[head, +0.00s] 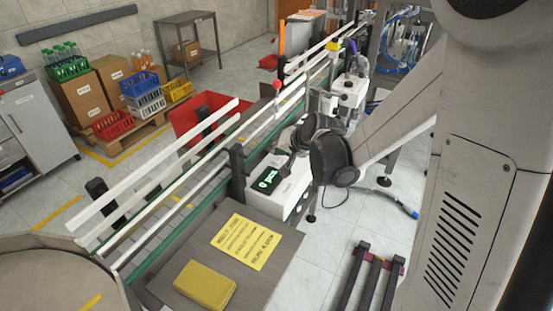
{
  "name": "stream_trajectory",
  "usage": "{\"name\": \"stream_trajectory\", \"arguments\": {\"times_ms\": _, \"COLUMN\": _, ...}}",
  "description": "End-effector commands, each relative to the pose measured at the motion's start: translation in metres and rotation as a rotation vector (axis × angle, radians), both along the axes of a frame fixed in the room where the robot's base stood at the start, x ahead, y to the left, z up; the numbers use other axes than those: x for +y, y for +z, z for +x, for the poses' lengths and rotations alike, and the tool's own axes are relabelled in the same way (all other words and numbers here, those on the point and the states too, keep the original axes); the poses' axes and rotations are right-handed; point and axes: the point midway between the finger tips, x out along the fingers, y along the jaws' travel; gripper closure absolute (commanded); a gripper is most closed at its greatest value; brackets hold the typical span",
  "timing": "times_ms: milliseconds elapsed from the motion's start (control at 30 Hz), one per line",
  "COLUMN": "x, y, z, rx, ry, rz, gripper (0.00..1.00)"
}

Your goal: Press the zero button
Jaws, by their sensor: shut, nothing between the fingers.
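A white box-shaped unit (290,190) stands beside the conveyor, with a black panel carrying a lit green display (268,179) on its top. I cannot make out the zero button; it is too small or hidden near the display and my wrist. My arm reaches in from the right, and its dark wrist is over the right part of the unit. My gripper (287,167) is shut and empty, pointing down and left just behind and right of the display. I cannot tell whether its tips touch the unit.
The conveyor with white guide rails (165,195) runs along the unit's left side. In front, a grey table (190,233) bears a yellow sign (245,241) and a yellow pad (205,286). A red bin (190,122) stands behind the conveyor.

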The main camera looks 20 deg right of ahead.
Motion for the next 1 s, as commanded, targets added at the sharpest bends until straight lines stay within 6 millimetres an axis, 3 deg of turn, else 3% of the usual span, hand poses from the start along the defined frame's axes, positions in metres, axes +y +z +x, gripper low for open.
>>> {"name": "stream_trajectory", "arguments": {"times_ms": 167, "x": 0.000, "y": 0.006, "z": 0.000, "rx": 0.000, "ry": 0.000, "rz": 0.000, "gripper": 1.00}}
{"name": "stream_trajectory", "arguments": {"times_ms": 700, "x": 0.000, "y": 0.050, "z": 0.000, "rx": 0.000, "ry": 0.000, "rz": 0.000, "gripper": 1.00}}
{"name": "stream_trajectory", "arguments": {"times_ms": 1000, "x": 0.000, "y": 0.050, "z": 0.000, "rx": 0.000, "ry": 0.000, "rz": 0.000, "gripper": 1.00}}
